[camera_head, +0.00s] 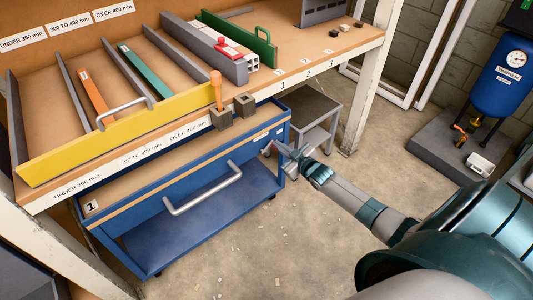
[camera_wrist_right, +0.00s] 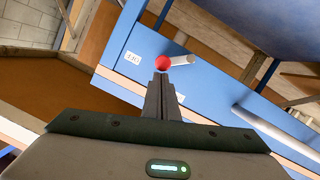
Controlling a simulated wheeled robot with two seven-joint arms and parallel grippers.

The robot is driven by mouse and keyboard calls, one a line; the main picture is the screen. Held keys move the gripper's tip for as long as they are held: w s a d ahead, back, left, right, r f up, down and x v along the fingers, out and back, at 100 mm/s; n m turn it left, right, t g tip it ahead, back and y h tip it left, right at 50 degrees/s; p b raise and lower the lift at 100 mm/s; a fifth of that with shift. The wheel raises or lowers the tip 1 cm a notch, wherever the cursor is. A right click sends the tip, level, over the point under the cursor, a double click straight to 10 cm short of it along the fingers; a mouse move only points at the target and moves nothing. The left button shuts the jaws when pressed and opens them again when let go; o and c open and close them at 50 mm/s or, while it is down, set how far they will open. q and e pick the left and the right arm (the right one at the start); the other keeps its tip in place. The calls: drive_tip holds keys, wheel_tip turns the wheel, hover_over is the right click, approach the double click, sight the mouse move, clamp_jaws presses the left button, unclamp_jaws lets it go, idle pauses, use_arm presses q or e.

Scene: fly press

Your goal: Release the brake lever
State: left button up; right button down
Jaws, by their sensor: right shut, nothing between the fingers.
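The brake lever (camera_wrist_right: 181,61) is a short grey bar with a red ball knob (camera_wrist_right: 162,63) on the blue end panel of the cart, in the right wrist view. A small white label (camera_wrist_right: 132,59), seen upside down and seemingly reading OFF, is beside the knob. My right gripper (camera_wrist_right: 162,77) is shut and empty, its fingertips lined up just short of the knob in the picture; I cannot tell whether they touch. In the head view my right gripper (camera_head: 279,149) is at the right end of the blue cart (camera_head: 200,195), and the lever is not clearly visible there. My left gripper is not in view.
The cart stands against a wooden workbench (camera_head: 345,42) with a yellow-fronted rack of bars (camera_head: 120,125). A grey side table (camera_head: 310,108) stands behind my right gripper. A cart handle (camera_head: 203,191) sticks out in front.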

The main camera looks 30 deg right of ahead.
drive_tip(key=shift+d+f, duration=0.2)
drive_tip(key=shift+d, duration=0.15)
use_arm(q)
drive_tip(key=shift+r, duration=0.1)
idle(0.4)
use_arm(e)
drive_tip(key=shift+r, duration=0.1)
